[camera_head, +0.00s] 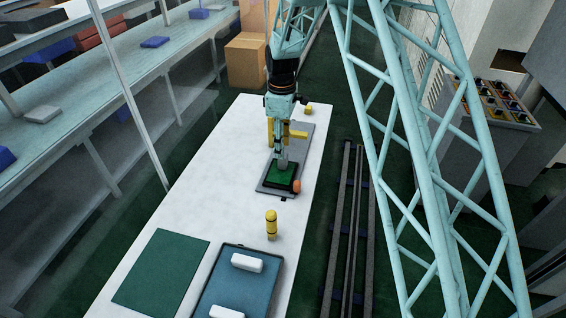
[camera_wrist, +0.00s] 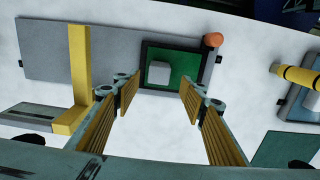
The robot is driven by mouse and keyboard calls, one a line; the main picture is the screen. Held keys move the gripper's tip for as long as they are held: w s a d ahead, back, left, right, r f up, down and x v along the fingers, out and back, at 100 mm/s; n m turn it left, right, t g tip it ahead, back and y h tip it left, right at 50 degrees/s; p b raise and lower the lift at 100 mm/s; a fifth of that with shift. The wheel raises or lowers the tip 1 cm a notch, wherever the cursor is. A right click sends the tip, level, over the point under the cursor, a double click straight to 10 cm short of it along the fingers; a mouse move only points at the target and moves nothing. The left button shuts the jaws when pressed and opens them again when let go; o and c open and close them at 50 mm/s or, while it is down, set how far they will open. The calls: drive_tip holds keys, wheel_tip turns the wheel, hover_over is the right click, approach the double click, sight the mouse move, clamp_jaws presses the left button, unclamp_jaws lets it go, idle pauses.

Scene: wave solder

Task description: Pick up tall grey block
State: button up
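The grey block (camera_wrist: 159,72) stands on a green board (camera_wrist: 182,62) in a dark frame on a grey plate. It appears light grey in the wrist view, seen from above, so its height is hard to judge there. My gripper (camera_wrist: 160,93) is open, its two yellow-padded fingers apart, with the block showing between and beyond the tips. No contact with the block is visible. In the head view my gripper (camera_head: 282,150) hangs over the green board, and the block is hard to separate from the fingers.
A yellow bracket (camera_wrist: 78,80) stands on the grey plate (camera_wrist: 45,40) beside the board. An orange knob (camera_head: 296,186) sits at the frame's corner. A yellow-and-black cylinder (camera_head: 271,226), blue tray (camera_head: 238,284) with white blocks and green mat (camera_head: 162,270) occupy the nearer white table (camera_head: 213,190).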

drive_tip(key=shift+f, duration=0.75)
drive_tip(key=shift+f, duration=0.1)
drive_tip(key=shift+d+f+b, duration=0.15)
drive_tip(key=shift+f+b, duration=0.15)
drive_tip(key=shift+f, duration=2.2)
drive_tip(key=shift+c, duration=0.9)
drive_tip(key=c, duration=0.9)
drive_tip(key=shift+w+r, duration=0.1)
drive_tip(key=shift+r, duration=0.05)
drive_tip(key=shift+r, duration=1.7)
drive_tip(key=s, duration=0.5)
drive_tip(key=s+d+r, duration=0.1)
drive_tip(key=s, duration=1)
drive_tip(key=shift+d+r+p, duration=0.15)
drive_tip(key=shift+d+p, duration=0.15)
drive_tip(key=shift+d, duration=0.05)
